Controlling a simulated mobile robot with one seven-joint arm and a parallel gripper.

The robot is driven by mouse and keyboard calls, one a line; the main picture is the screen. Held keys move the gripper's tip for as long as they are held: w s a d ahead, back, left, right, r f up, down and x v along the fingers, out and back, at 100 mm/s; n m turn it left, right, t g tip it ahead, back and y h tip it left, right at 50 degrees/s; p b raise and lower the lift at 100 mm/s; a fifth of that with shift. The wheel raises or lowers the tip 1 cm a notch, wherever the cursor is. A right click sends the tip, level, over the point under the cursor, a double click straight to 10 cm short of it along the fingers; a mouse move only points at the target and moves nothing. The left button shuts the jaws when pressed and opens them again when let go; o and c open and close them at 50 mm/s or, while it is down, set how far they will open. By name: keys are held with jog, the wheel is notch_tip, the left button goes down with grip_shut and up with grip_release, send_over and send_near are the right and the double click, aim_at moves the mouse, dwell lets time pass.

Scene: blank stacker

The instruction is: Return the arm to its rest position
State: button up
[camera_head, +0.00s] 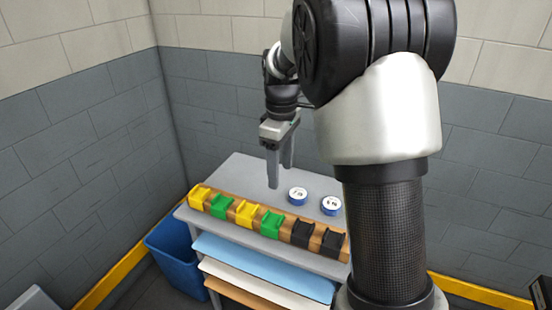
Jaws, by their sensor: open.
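My gripper (280,168) hangs from my arm with its fingers pointing down, above the back middle part of the grey table (240,170). The jaws are open and I see nothing between them. The fingers overlap in this view, so the gap is hard to see. On the table to the right of the fingers stand two blue round pieces with white labelled tops, one nearer the gripper (297,196) and one farther right (331,205). My arm's large links fill the right of the view and hide part of the table.
A wooden rack (233,215) along the table's front edge holds yellow, green and black blocks. Blue, white and wooden shelves (264,262) sit below. A blue bin (175,255) stands on the floor at left. Grey walls (80,150) close off the corner behind.

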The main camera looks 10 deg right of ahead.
jog(key=s+r+m+t+p, duration=0.2)
jog(key=s+r+m+p, duration=0.2)
jog(key=s+r, duration=0.4)
jog(key=s+r+m+t+p, duration=0.3)
jog(key=s+r+m, duration=0.3)
jog(key=s, duration=1)
notch_tip(320, 180, up, 4)
jog(key=shift+s+f+p, duration=0.15)
jog(key=shift+f+p, duration=0.1)
jog(key=shift+p, duration=0.25)
